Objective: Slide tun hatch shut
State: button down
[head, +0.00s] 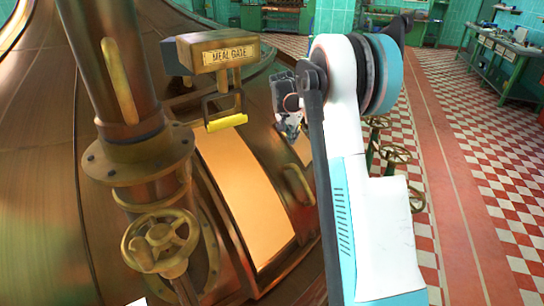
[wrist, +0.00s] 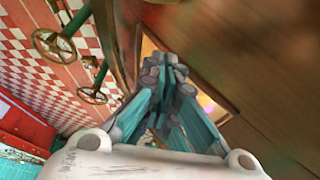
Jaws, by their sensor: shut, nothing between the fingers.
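The copper tun (head: 45,180) fills the left of the head view. On its curved side is a framed, bright orange-gold rectangular area (head: 240,195); I cannot tell for sure whether it is an opening or a shiny panel. To its right is a darker copper panel, seemingly the hatch (head: 268,165), with a brass loop handle (head: 297,185). Contact is unclear.
A box marked MEAL GATE (head: 225,55) with a yellow-gripped lever (head: 227,122) stands above the bright area. A thick flanged pipe (head: 135,150) and brass handwheel (head: 160,245) are at left. More handwheels (head: 393,153) stand right of my arm. Checkered floor (head: 490,170) lies open at right.

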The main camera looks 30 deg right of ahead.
aim_at(291, 157)
jog(key=b+x, duration=0.3)
jog(key=x, duration=0.7)
jog(key=shift+f, duration=0.1)
jog(key=a, duration=0.1)
jog(key=s+a, duration=0.1)
jog(key=a+b, duration=0.1)
jog(key=shift+s+a, duration=0.15)
jog(key=shift+s, duration=0.15)
jog(key=shift+s+a, duration=0.1)
jog(key=shift+a, duration=0.05)
